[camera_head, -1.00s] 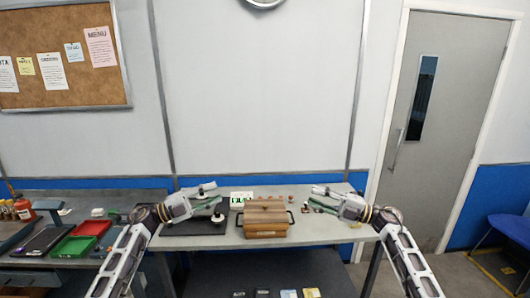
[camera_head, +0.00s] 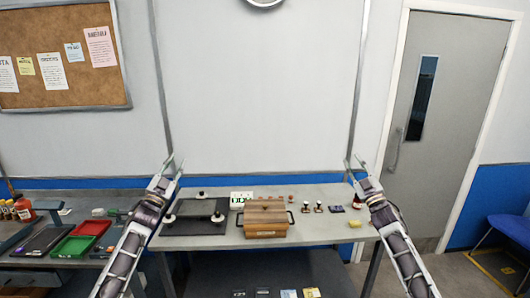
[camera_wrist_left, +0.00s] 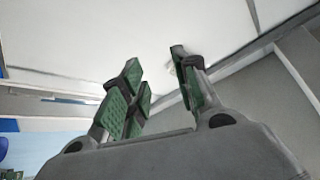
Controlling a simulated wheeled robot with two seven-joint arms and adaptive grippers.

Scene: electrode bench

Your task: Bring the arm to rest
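My left gripper (camera_head: 173,164) is raised at the left of the bench, its fingers pointing up in front of the wall. In the left wrist view the fingers with green pads (camera_wrist_left: 160,85) stand apart with nothing between them. My right gripper (camera_head: 354,168) is raised at the right end of the bench, also pointing up. Its fingertips look spread and nothing shows in them, though they are small in the head view. Both arms stand clear of the bench objects.
A wooden box (camera_head: 266,218) with side handles stands mid-bench. Left of it is a dark board (camera_head: 190,228) with pale knobs. A white-green card (camera_head: 241,198) stands behind. Small stamp-like pieces (camera_head: 312,207) and a yellow block (camera_head: 355,223) lie right. Red (camera_head: 72,246) and green (camera_head: 93,228) trays sit far left.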

